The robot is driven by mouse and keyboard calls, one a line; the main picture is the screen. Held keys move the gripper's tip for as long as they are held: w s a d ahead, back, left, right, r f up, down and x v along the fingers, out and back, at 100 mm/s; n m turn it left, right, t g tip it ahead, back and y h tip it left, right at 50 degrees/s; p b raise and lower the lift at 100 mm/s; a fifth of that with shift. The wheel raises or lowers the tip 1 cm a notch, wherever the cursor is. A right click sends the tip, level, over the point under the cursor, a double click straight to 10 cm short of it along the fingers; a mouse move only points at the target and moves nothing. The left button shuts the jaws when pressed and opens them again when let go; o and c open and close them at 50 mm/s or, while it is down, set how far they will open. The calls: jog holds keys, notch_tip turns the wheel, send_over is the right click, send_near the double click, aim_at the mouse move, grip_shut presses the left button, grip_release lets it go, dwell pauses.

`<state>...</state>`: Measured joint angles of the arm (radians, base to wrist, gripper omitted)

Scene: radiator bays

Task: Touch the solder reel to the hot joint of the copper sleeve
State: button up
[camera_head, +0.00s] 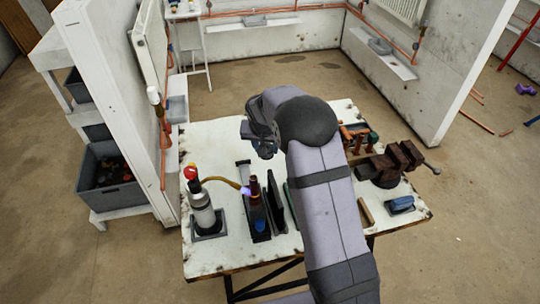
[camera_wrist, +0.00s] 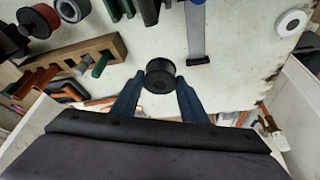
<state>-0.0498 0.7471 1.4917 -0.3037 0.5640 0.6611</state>
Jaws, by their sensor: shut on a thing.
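My gripper (camera_wrist: 159,90) shows in the wrist view with its two blue fingers on either side of a small black reel, which I take as the solder reel (camera_wrist: 160,76). It is shut on the reel. In the head view my arm hides most of the gripper, above the far part of the bench. The reddish-brown copper sleeve (camera_head: 255,184) stands upright in a black holder on the bench, left of my arm. A blue-violet torch flame (camera_head: 245,191) points at it. The reel is apart from the sleeve, on its far side. I cannot make out the sleeve in the wrist view.
The gas torch (camera_head: 202,211) stands at the bench's left, its curved tube reaching towards the sleeve. Dark upright plates stand right of the sleeve. A grey metal bar (camera_wrist: 196,36) lies close to the reel. A brown vise (camera_head: 390,164) and a blue block (camera_head: 400,204) are at right.

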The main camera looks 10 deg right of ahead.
jog(key=s+a+r+n+y+b, duration=0.1)
jog(key=s+a+r+n+b, duration=0.2)
jog(key=s+a+r+b, duration=0.45)
jog(key=s+a+r+n+y+b, duration=0.1)
jog(key=s+a+r+n+b, duration=0.3)
jog(key=s+b, duration=0.75)
jog(key=s+a+f+n+y+b, duration=0.1)
jog(key=s+f+b, duration=0.4)
jog(key=s+b, duration=0.5)
jog(key=shift+s+a+b, duration=0.25)
jog(key=shift+a+b, duration=0.2)
jog(key=shift+b, duration=1.5)
jog(key=shift+w+d+f+b, duration=0.15)
jog(key=shift+w+f, duration=0.15)
jog(key=shift+f, duration=0.35)
jog(key=shift+w+d+f+b, duration=0.1)
jog(key=shift+w+f+b, duration=0.2)
jog(key=shift+f, duration=0.35)
jog(key=shift+w+d+f+b, duration=0.15)
jog(key=shift+w+f, duration=0.2)
jog(key=shift+f, duration=0.3)
jog(key=shift+w+d+f, duration=0.1)
jog(key=shift+w, duration=0.1)
jog(key=shift+w+d+f, duration=0.15)
jog(key=shift+w, duration=0.15)
